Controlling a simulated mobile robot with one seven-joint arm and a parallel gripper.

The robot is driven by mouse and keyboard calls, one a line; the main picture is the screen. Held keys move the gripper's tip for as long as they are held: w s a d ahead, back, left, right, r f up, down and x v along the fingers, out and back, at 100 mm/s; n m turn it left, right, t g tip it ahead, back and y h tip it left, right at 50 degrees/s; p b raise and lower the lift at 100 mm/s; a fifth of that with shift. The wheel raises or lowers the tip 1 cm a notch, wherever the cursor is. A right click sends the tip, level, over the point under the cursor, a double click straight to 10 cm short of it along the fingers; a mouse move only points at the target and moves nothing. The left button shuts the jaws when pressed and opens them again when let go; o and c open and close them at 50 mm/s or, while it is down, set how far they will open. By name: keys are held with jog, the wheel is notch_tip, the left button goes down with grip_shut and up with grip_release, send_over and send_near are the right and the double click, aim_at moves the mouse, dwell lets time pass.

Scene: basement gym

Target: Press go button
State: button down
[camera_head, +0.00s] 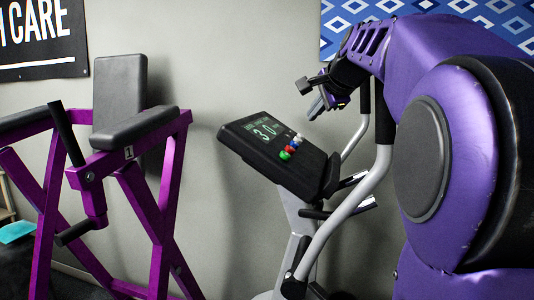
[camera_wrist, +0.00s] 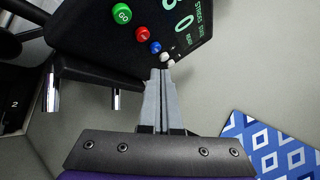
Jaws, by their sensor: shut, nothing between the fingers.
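The green go button (camera_wrist: 122,14) shows at the top left of the wrist view, marked "GO", on the black console (camera_wrist: 95,38). In the head view the go button (camera_head: 285,155) is the lowest in the row of coloured buttons on the tilted console (camera_head: 240,148). My gripper (camera_wrist: 160,72) is shut and empty. In the wrist view its fingertips lie beside the white buttons' end of the row, away from the green one. In the head view my gripper (camera_head: 316,108) is above and right of the console; contact with it is not visible.
A red button (camera_wrist: 143,34), a blue button (camera_wrist: 155,47) and small white buttons (camera_wrist: 165,58) sit beside the go button. Grey handlebars (camera_head: 372,178) rise right of the console. A purple exercise frame (camera_head: 170,190) stands at left.

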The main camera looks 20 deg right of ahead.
aim_at(286, 155)
jog(key=shift+w+a+f+b, duration=0.45)
jog(key=shift+a+f, duration=0.2)
jog(key=shift+f, duration=0.6)
jog(key=shift+w+a+f+b, duration=0.4)
jog(key=shift+a+f, duration=0.25)
jog(key=shift+f, duration=0.6)
jog(key=shift+w+a+f+b, duration=0.35)
jog(key=shift+w+a+f, duration=0.25)
jog(key=shift+f, duration=0.65)
jog(key=shift+s+a, duration=0.1)
jog(key=shift+a+f, duration=0.15)
jog(key=shift+f, duration=0.2)
jog(key=shift+w+a+f, duration=0.2)
jog(key=shift+w+f, duration=0.05)
jog(key=shift+f, duration=0.15)
jog(key=shift+s+d+r, duration=0.25)
jog(key=shift+d+r, duration=0.1)
jog(key=shift+r, duration=0.4)
